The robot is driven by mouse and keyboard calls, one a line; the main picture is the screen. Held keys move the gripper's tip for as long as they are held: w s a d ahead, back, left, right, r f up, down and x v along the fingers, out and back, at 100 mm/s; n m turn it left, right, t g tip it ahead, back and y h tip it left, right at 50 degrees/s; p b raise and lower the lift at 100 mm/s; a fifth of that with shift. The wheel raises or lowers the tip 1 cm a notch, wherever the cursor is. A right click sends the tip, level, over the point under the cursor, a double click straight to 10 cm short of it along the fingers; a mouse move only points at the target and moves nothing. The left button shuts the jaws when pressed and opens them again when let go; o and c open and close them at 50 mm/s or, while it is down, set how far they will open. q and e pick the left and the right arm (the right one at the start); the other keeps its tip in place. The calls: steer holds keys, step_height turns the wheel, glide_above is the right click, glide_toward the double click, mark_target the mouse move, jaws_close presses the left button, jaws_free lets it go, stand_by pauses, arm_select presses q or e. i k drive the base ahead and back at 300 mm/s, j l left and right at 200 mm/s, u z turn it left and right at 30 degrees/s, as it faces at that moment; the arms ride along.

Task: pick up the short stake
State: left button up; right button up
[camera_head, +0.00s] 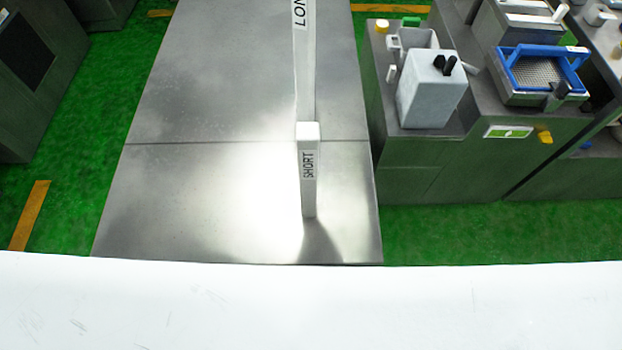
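The short stake (309,172) is a white, square-sided post marked "SHORT" in black. It is over the right part of a grey metal table, near the table's front edge. A shadow falls in front of its lower end. Directly behind it is a longer white stake (306,75), whose label begins "LON" and is cut off by the top edge. Neither of my grippers is in view.
The metal table (190,190) is otherwise bare. To the right, a dark green bench holds a light grey box (432,95) and a blue-framed tray (540,70). Green floor with yellow markings surrounds the table. A white surface fills the bottom of the view.

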mark_target(307, 133)
steer(key=j, duration=0.5)
steer(key=k+j, duration=0.1)
steer(key=j, duration=0.45)
steer(key=k+j+z, duration=0.1)
steer(key=j, duration=0.4)
